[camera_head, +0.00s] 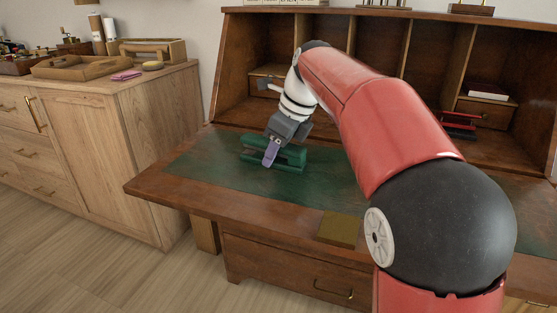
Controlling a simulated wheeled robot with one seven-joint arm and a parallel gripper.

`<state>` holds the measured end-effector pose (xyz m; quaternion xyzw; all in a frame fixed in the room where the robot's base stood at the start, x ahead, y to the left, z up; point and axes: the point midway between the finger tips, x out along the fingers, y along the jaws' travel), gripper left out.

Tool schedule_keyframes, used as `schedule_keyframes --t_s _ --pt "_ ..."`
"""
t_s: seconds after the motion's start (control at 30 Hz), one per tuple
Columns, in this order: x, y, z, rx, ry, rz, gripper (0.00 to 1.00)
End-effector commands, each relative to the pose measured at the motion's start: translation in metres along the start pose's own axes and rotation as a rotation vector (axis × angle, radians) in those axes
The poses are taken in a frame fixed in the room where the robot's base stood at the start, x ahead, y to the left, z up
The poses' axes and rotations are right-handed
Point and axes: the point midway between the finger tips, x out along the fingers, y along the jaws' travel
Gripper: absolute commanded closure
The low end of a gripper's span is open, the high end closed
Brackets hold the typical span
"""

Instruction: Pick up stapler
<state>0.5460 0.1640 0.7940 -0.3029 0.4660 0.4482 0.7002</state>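A green stapler (288,158) lies on the green inlay of the wooden desk (150,186), left of the desk's middle. My gripper (270,155) points down at the stapler and overlaps its left part in the picture. A purple finger pad shows in front of the stapler's near side. The other finger is hidden, so I cannot tell whether the gripper is open, shut or touching the stapler. My red and white arm reaches in from the right and covers part of the desk.
A small olive-brown box or pad (339,229) lies at the desk's front edge. Cubbyholes rise behind, with a dark red object (460,122) and a white book (487,91) at right. A wooden cabinet (140,150) stands left. The green surface left of the stapler is clear.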

Motion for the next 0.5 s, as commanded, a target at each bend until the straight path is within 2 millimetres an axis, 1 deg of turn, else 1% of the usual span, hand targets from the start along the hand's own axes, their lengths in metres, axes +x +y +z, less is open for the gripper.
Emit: schedule_keyframes --t_s 0.03,0.2,0.5 --pt "-0.0001 0.0001 0.0000 0.000 0.000 0.000 0.77" --pt "-0.0002 0.0001 0.0000 0.000 0.000 0.000 1.00" --pt "-0.0030 -0.0001 0.0013 -0.001 -0.002 -0.002 1.00"
